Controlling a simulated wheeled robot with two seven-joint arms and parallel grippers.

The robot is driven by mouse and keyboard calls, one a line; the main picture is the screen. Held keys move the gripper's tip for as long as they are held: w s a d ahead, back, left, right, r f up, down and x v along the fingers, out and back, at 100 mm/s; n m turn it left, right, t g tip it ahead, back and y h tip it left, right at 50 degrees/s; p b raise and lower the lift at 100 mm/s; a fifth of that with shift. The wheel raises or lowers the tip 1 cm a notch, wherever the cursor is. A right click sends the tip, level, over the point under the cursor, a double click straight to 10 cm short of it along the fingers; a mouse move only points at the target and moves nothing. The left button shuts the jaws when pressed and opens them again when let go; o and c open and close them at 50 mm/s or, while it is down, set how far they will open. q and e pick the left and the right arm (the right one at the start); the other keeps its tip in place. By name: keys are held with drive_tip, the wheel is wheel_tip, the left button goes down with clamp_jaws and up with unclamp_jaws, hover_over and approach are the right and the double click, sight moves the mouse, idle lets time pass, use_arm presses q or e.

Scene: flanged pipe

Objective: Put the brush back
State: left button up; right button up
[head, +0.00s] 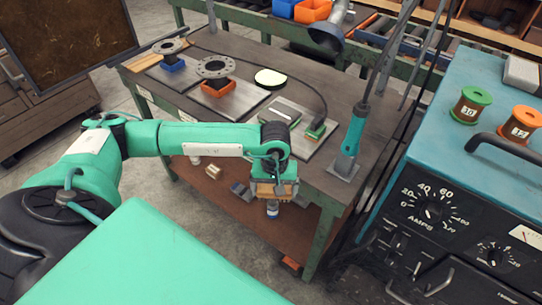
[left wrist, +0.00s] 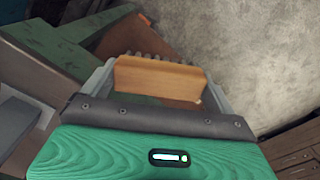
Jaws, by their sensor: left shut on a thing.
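My left gripper (head: 270,188) is low in front of the near edge of the workbench (head: 225,115), above its lower shelf. It is shut on the brush (head: 262,187), of which little shows in the head view. In the left wrist view the brush (left wrist: 160,80) is a wooden block with a row of dark bristles along its far side. It sits between the two grey fingers of the left gripper (left wrist: 155,85). My right gripper is not in view.
Flanges sit above a blue block (head: 172,64) and an orange block (head: 219,87) on the bench. A teal-handled tool (head: 353,135) stands at the bench's right. A welding machine (head: 450,190) stands to the right with green (head: 471,105) and orange (head: 521,123) spools on top.

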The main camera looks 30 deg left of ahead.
use_arm(q)
drive_tip(key=s+d+f+m, duration=0.5)
drive_tip(key=f, duration=0.1)
drive_tip(key=shift+s+d+m, duration=0.15)
drive_tip(key=shift+s+m, duration=0.15)
drive_tip(key=shift+s, duration=0.1)
drive_tip(key=shift+f, duration=0.1)
drive_tip(key=shift+a, duration=0.2)
